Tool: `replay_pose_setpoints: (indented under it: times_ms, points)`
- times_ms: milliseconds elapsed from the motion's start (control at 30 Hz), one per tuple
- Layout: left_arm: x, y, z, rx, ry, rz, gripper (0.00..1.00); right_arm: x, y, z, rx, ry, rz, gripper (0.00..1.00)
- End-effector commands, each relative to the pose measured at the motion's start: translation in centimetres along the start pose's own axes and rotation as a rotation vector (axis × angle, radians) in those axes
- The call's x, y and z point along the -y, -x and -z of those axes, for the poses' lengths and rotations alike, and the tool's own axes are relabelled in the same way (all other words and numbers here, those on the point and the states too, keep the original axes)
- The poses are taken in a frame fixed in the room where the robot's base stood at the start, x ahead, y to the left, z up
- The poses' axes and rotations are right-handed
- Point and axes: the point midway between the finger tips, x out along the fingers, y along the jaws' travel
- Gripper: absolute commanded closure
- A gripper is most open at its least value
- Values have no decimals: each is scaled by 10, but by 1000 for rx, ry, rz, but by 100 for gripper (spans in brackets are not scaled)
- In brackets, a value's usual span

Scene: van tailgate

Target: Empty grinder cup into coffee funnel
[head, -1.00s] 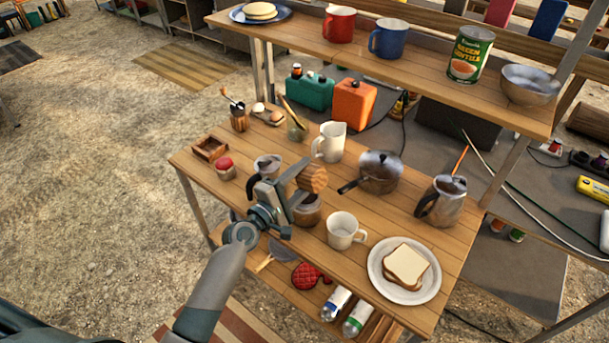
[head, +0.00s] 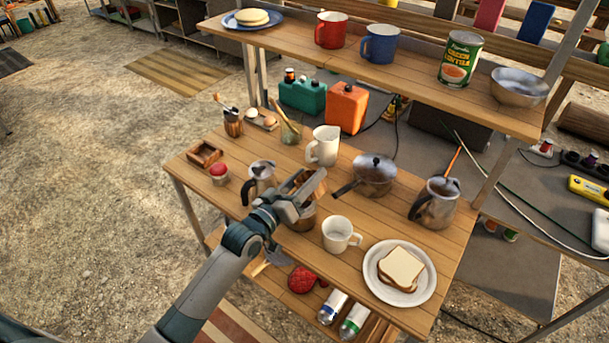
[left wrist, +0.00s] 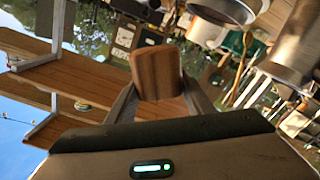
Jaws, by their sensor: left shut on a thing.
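My left gripper (head: 306,192) is shut on the wooden grinder cup (head: 293,181), which is partly hidden behind the fingers. The cup also shows between the fingertips in the left wrist view (left wrist: 157,72). The cup looks tilted, and I cannot see its mouth or contents. I cannot make out the funnel clearly or tell whether the cup touches the vessel. My right gripper is not in view.
A metal pot (head: 259,182) stands left of the gripper and a white mug (head: 339,235) front right. A white pitcher (head: 323,146), lidded saucepan (head: 374,174) and metal jug (head: 436,203) stand behind and right. A plate with bread (head: 378,290) is at the front right.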

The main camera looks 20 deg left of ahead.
Motion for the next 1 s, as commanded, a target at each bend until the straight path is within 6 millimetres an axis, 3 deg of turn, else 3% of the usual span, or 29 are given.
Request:
replay_pose_setpoints:
  times_ms: [200,400,1000]
  points:
    - [-10,0,14,-1,-305,-1,76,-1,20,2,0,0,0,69]
    - [-13,0,18,-2,-482,-1,76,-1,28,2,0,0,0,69]
    - [-14,0,18,-2,-539,-1,76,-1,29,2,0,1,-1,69]
